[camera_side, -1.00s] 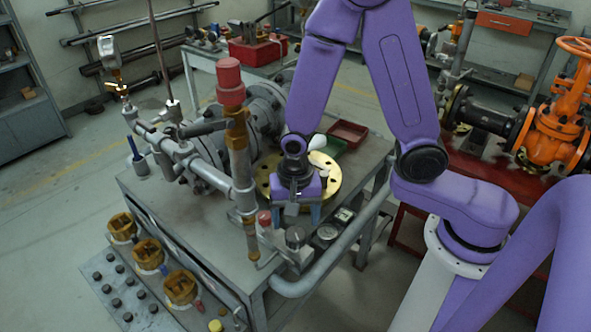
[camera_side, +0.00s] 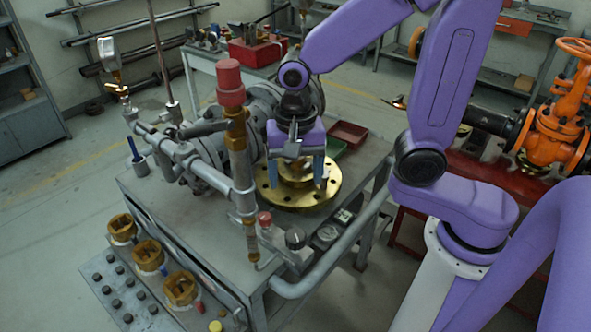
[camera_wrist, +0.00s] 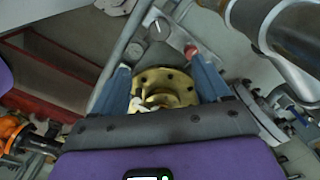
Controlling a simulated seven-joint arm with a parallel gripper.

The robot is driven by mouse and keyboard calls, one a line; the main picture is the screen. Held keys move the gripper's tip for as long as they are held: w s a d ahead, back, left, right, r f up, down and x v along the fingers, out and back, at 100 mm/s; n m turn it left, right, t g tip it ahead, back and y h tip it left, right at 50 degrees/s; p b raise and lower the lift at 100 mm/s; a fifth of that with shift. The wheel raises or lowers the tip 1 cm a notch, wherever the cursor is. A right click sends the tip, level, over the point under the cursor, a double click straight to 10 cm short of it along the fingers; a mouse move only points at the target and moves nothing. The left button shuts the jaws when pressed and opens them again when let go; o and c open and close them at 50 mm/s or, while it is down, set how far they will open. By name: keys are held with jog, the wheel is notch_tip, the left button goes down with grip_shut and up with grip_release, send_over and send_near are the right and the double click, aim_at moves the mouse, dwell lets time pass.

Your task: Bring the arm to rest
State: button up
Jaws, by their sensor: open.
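My gripper (camera_side: 297,180) is open above the round brass flange (camera_side: 325,194) on the grey workbench in the side view. Its two blue fingers point down, apart from each other, with the flange's raised brass middle showing between them. Nothing is visibly held. In the wrist view the brass flange (camera_wrist: 178,80) with its bolt holes shows between the two fingers of my gripper (camera_wrist: 162,72). A small pale piece shows at the flange's near edge there; I cannot tell what it is.
Grey pipework with a red-capped upright (camera_side: 231,88) stands close left of my gripper. Red (camera_side: 347,133) and green trays lie behind the flange. An orange valve (camera_side: 560,120) stands at right. Open space lies above the bench.

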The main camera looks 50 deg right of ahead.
jog(key=shift+r, duration=0.2)
jog(key=s+d+n, duration=0.3)
jog(key=s+n, duration=0.4)
jog(key=n, duration=0.3)
jog(key=s+d+r+n, duration=0.1)
jog(key=s+d+n, duration=0.3)
jog(key=s+n, duration=0.4)
jog(key=shift+d+r+n, duration=0.15)
jog(key=shift+d+n, duration=0.1)
jog(key=shift+n, duration=1.45)
dwell(2.7)
